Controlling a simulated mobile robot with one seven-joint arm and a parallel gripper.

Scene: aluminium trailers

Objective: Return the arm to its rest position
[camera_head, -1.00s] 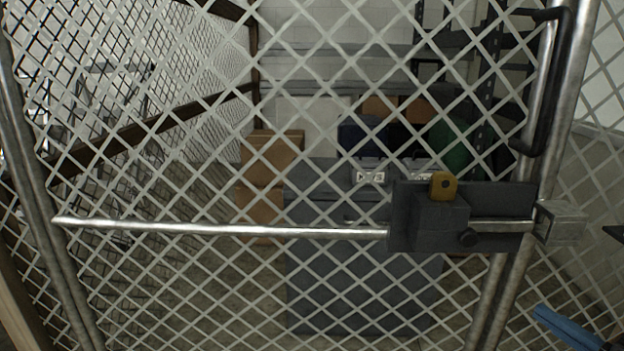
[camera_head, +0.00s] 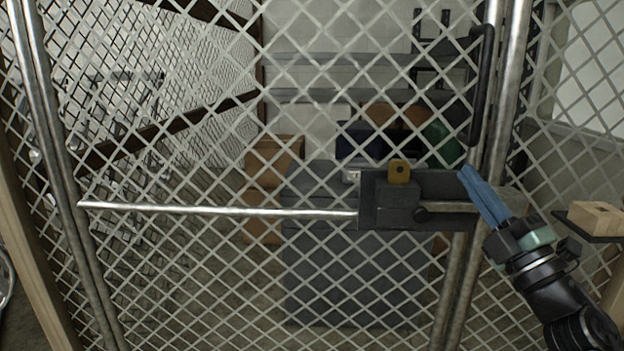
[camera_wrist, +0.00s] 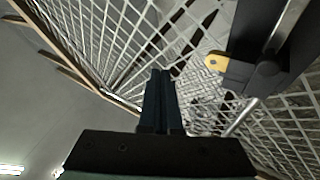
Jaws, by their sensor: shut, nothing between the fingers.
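My gripper (camera_head: 484,196) shows at the right of the head view, its blue fingers together and empty, pointing up and left. Its fingertips appear beside the right part of the dark lock box (camera_head: 375,212) on the mesh gate; I cannot tell whether they touch it. In the wrist view the shut fingers (camera_wrist: 158,98) point toward the mesh, and the lock box (camera_wrist: 270,65) with its yellow tab is at the upper right. The yellow tab (camera_head: 399,172) stands on top of the box in the head view.
A mesh gate (camera_head: 200,270) with metal posts fills the view. A metal rod (camera_head: 220,210) runs left from the lock box. A black handle (camera_head: 481,85) is at the upper right. Cardboard boxes (camera_head: 272,160) and a grey bin (camera_head: 340,280) stand behind the mesh. A wooden block (camera_head: 597,216) sits at the right.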

